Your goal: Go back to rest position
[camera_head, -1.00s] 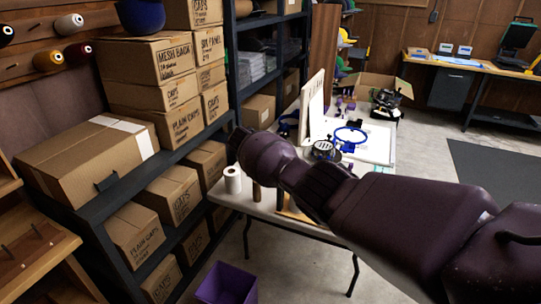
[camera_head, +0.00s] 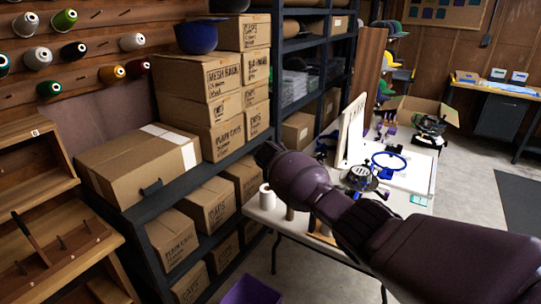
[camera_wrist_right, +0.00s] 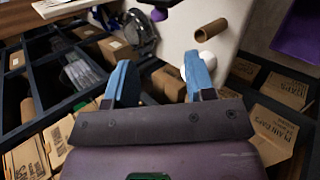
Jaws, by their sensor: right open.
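My right arm comes in from the lower right in the head view and reaches over the white table (camera_head: 290,227) toward the dark shelf. Its far end (camera_head: 267,153) is beside the shelf edge, and the fingers are not clearly visible there. In the right wrist view my right gripper (camera_wrist_right: 160,80) shows two blue fingers spread apart with nothing between them. The table edge, a brown tube (camera_wrist_right: 211,29) and shelf boxes lie beyond the fingers. My left gripper is in neither view.
A dark shelf (camera_head: 205,178) holds cardboard boxes (camera_head: 145,165) and a blue bowl-like object (camera_head: 196,36). A white roll (camera_head: 267,197) and a blue hoop (camera_head: 388,163) are on the table. A purple bin (camera_head: 250,291) is on the floor. Thread cones (camera_head: 64,20) line the left wall.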

